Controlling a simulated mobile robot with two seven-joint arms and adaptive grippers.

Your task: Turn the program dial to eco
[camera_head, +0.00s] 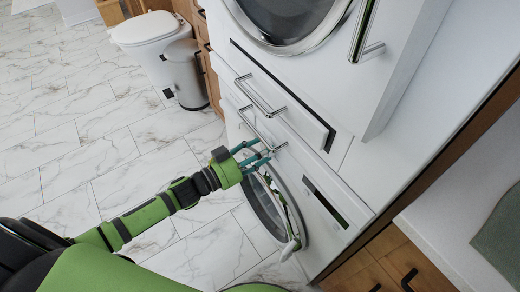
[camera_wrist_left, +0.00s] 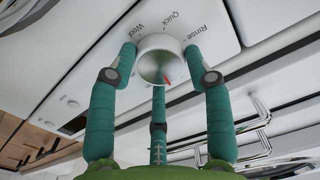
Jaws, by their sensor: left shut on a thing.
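The program dial (camera_wrist_left: 158,66) is a round silver-white knob with a red pointer mark. In the left wrist view the mark points down and slightly right. The printed labels Wool, Quick and Rinse show around the knob's upper side; no eco label is readable. My left gripper (camera_head: 257,157) is shut on the dial, with two teal fingers at its sides and a third below it. In the head view the gripper is at the front of the lower washing machine (camera_head: 322,208), and its fingers hide the dial. My right gripper is not in view.
The lower machine's round door (camera_head: 262,210) is below the gripper. Bar handles (camera_head: 259,94) stick out close above it. An upper machine with a round door (camera_head: 285,15) stands over them.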

